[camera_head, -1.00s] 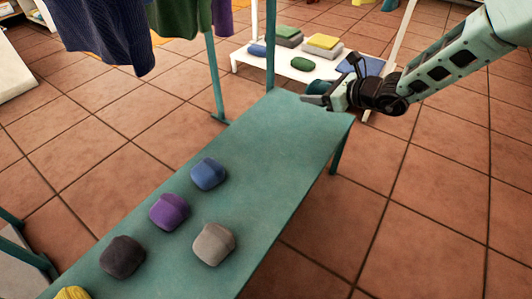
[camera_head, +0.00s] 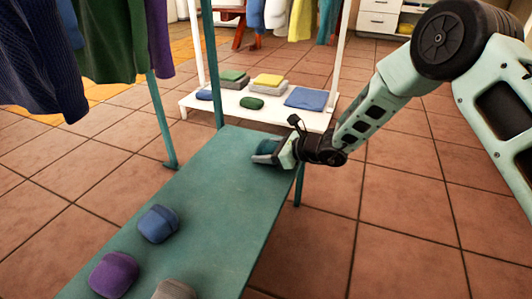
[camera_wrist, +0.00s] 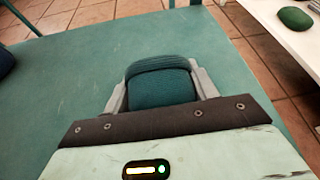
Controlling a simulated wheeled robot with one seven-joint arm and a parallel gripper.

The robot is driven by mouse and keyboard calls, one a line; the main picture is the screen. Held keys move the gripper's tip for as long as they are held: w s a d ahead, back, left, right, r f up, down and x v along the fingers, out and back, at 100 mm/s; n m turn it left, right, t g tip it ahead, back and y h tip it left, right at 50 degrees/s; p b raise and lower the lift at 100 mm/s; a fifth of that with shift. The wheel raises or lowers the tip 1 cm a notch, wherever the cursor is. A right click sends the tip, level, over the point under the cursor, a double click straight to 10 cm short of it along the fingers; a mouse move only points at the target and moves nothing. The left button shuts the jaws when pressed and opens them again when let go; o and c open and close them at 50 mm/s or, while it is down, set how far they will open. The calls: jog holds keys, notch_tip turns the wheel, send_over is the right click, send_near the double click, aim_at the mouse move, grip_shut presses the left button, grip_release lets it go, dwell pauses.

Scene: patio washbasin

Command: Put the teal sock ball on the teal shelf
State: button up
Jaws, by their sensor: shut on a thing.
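The teal sock ball (camera_wrist: 160,84) is between the fingers of my gripper (camera_wrist: 160,76), which is shut on it. In the head view my gripper (camera_head: 265,154) is at the far end of the teal shelf (camera_head: 225,205), near its right corner, with the teal sock ball (camera_head: 264,147) partly hidden by the fingers. The ball is over the shelf surface, very low; I cannot tell whether it touches. The shelf top (camera_wrist: 70,85) is bare around it in the wrist view.
A blue sock ball (camera_head: 157,224), a purple one (camera_head: 114,275) and a grey one (camera_head: 175,290) sit on the nearer part of the shelf. A teal post (camera_head: 212,70) rises at the far end. Beyond stands a white shelf (camera_head: 212,105) with folded cloths and a green ball (camera_head: 252,103).

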jog(key=shift+f, duration=0.1)
jog(key=o, duration=0.6)
jog(key=shift+f, duration=0.1)
jog(key=shift+c, duration=0.2)
jog(key=o, duration=0.4)
